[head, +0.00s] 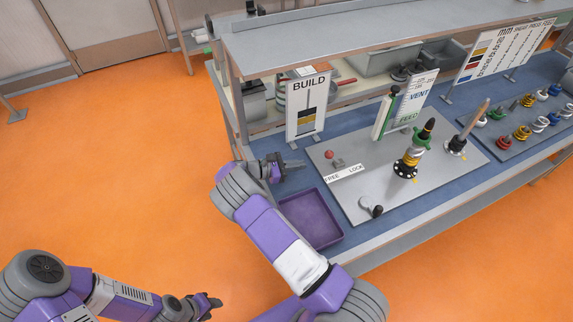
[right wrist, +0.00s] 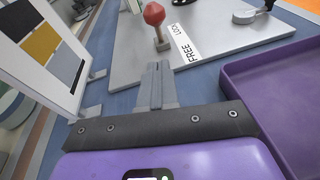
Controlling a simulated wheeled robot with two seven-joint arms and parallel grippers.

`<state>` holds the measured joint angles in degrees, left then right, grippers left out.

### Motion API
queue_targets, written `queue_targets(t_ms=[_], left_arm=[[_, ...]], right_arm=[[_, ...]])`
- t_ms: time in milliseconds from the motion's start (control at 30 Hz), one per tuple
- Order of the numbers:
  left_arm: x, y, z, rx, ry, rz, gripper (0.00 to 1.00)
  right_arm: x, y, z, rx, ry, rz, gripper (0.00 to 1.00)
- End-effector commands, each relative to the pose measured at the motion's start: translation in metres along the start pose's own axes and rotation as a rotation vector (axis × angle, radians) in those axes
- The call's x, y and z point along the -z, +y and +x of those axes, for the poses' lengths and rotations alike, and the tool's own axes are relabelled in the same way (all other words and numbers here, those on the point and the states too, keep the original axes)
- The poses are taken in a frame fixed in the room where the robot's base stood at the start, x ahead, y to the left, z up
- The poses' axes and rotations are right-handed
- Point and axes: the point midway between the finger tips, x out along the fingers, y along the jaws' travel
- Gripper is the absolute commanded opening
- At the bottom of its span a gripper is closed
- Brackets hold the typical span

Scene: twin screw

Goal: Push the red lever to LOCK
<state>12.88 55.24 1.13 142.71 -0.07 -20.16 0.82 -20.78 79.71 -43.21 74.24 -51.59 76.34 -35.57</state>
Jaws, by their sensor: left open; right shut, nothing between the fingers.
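The red lever (head: 329,155) stands on the grey board and leans toward the FREE end of the white FREE/LOCK label (head: 345,173). Its red knob also shows at the top of the right wrist view (right wrist: 154,14), on a short stem above a small grey block. My right gripper (head: 300,163) is shut and empty, just left of the lever in the head view. In the right wrist view its closed fingers (right wrist: 157,68) point at the lever's base, with a small gap visible. My left gripper (head: 215,302) is open and empty, low over the orange floor, far from the bench.
The grey board (head: 385,200) also carries a black-knobbed crank (head: 371,206), a ring-stacked post (head: 408,160) and a green column (head: 384,115). A purple tray (head: 338,239) lies below my right gripper. The BUILD sign (head: 307,107) stands close behind it.

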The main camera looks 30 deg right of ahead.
Motion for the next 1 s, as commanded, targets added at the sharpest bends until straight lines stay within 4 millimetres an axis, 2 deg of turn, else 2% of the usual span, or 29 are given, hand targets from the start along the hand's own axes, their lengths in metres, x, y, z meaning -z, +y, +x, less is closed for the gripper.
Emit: queue_targets(t_ms=[33,133,300,400,700,1000], left_arm=[[0.000,0.001,-0.003,0.000,0.000,0.000,0.43],[0.000,0.002,-0.005,0.000,0.000,0.000,0.43],[-0.001,0.004,-0.012,0.000,0.000,0.000,0.43],[-0.001,0.005,-0.013,0.000,0.000,0.000,0.43],[-0.001,0.005,-0.013,0.000,0.000,0.000,0.43],[-0.001,0.006,-0.015,0.000,0.000,0.000,0.43]], right_arm=[[-0.001,-0.001,0.012,0.003,-0.002,-0.003,0.00],[-0.001,-0.001,0.032,0.002,-0.002,-0.002,0.00],[-0.020,0.000,0.048,0.000,-0.001,0.000,0.00],[-0.025,0.000,0.054,0.000,0.000,-0.001,0.00],[-0.028,0.000,0.058,-0.001,0.000,-0.001,0.00],[-0.030,0.003,0.054,-0.005,0.030,-0.004,0.00]])
